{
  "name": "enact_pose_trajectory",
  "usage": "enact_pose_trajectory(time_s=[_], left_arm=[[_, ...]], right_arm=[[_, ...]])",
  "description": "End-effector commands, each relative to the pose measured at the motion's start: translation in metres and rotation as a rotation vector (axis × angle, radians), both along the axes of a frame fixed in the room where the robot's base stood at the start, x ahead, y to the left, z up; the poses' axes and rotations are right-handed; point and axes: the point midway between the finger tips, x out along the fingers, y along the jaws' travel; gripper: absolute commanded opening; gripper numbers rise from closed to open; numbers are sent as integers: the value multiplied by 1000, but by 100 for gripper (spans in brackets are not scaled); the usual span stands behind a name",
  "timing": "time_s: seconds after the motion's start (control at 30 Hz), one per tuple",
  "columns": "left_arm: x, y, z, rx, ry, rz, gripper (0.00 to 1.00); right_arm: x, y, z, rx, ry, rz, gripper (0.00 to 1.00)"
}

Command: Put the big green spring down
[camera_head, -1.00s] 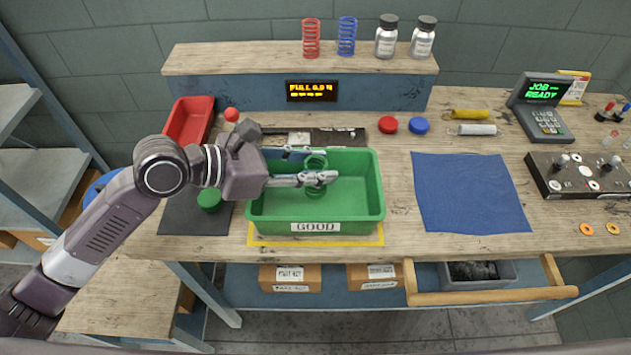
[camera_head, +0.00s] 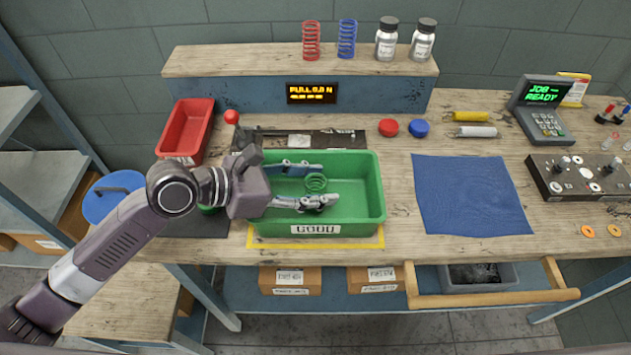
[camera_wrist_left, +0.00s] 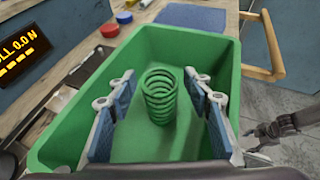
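The big green spring (camera_head: 316,183) stands upright on the floor of the green bin (camera_head: 368,200) labelled GOOD. It also shows in the left wrist view (camera_wrist_left: 160,97), between the fingers with gaps on both sides. My left gripper (camera_head: 322,184) reaches into the bin from the left and is open, its two fingers (camera_wrist_left: 160,112) on either side of the spring and apart from it. My right gripper (camera_wrist_left: 275,130) shows at the right edge of the left wrist view, away from the bin; whether it is open or shut is unclear.
A red bin (camera_head: 187,130) stands left of the green one. A blue cloth (camera_head: 470,193) lies to the right. A shelf (camera_head: 300,58) behind carries a red spring (camera_head: 311,40), a blue spring (camera_head: 347,37) and two bottles. The display (camera_head: 311,92) reads about 0.0 N.

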Motion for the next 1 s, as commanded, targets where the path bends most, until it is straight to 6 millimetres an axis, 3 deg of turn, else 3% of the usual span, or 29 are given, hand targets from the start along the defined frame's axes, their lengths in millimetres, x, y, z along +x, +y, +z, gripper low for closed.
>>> enact_pose_trajectory(time_s=[0.27, 0.7, 1.0], left_arm=[[-1, 2, 3, 1, -1, 0, 46], [-28, 69, 35, 5, 2, 2, 46], [-40, 96, 52, 1, 1, 0, 46]], right_arm=[[0, 0, -2, 0, 0, 1, 54], [-1, 0, -8, 0, 1, 1, 54], [-1, 0, -11, 1, 1, 1, 54]])
